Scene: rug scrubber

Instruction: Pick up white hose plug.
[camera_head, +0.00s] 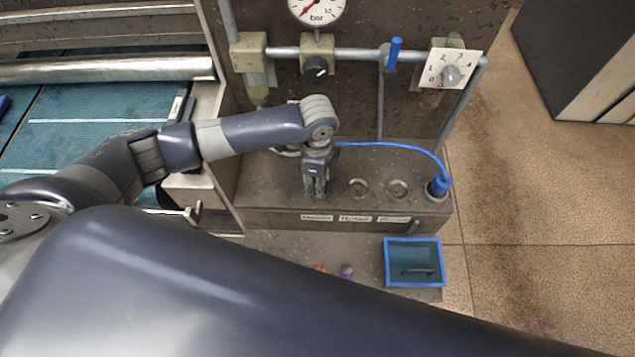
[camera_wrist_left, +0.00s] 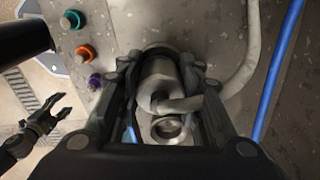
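The white hose plug (camera_wrist_left: 160,80) is a pale grey-white cylinder with a pale hose that curves up and right in the left wrist view. My left gripper (camera_wrist_left: 162,70) points down over it, one finger on each side. Whether the fingers touch the plug is unclear. In the head view my left gripper (camera_head: 317,188) is low over the left end of the grey socket box (camera_head: 260,217), and its wrist and fingers mostly hide the plug. My right gripper (camera_wrist_left: 40,118) shows at the left of the left wrist view, its fingers apart, away from the plug.
A blue plug (camera_head: 438,187) with a blue hose (camera_head: 400,147) stands at the box's right end, beside empty round sockets (camera_head: 397,188). Pipes and a gauge (camera_head: 317,8) rise behind. A blue-rimmed tray (camera_head: 387,262) and coloured buttons (camera_wrist_left: 83,53) are in front.

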